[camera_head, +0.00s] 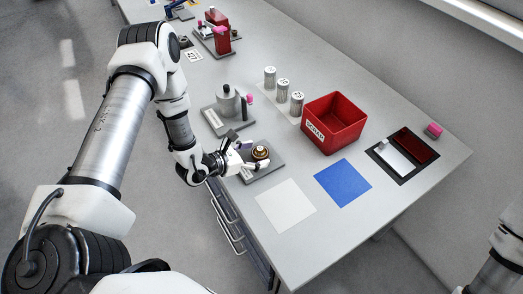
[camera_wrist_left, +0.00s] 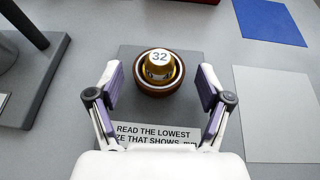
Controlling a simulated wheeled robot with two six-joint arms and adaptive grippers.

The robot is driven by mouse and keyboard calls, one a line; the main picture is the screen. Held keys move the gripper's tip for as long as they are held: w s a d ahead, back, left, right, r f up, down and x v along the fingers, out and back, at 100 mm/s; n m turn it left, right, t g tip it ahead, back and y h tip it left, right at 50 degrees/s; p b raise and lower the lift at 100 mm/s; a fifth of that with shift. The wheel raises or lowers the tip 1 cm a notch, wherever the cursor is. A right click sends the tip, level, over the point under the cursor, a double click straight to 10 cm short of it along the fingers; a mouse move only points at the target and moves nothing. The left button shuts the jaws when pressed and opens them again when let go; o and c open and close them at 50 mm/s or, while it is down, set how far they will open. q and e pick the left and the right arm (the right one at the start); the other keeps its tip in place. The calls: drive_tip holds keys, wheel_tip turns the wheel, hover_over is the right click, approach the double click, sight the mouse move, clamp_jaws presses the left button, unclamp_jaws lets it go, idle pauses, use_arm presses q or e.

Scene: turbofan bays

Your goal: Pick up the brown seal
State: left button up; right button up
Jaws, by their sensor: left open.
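The brown seal (camera_wrist_left: 158,92) is a ring around a gold stepped post (camera_wrist_left: 159,62) marked 32, on a grey base plate (camera_wrist_left: 130,60). It also shows small in the head view (camera_head: 260,153) near the table's front edge. My left gripper (camera_wrist_left: 160,87) is open, with one finger on each side of the seal and gaps between; in the head view the left gripper (camera_head: 242,157) is just left of the seal. Nothing is between the fingers that looks gripped. A part of my right arm shows at the lower right edge of the head view; its gripper is out of view.
A label (camera_wrist_left: 155,135) lies on the plate's near side. A white mat (camera_head: 286,206), a blue mat (camera_head: 343,183) and a red bin (camera_head: 335,122) are to the right. A grey fixture (camera_head: 228,105) stands behind, beside several grey canisters (camera_head: 283,90).

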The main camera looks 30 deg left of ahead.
use_arm(q)
drive_tip(key=shift+s+a+r, duration=0.1)
drive_tip(key=shift+s+a, duration=0.05)
drive_tip(key=shift+s, duration=0.05)
drive_tip(key=c, duration=1.1)
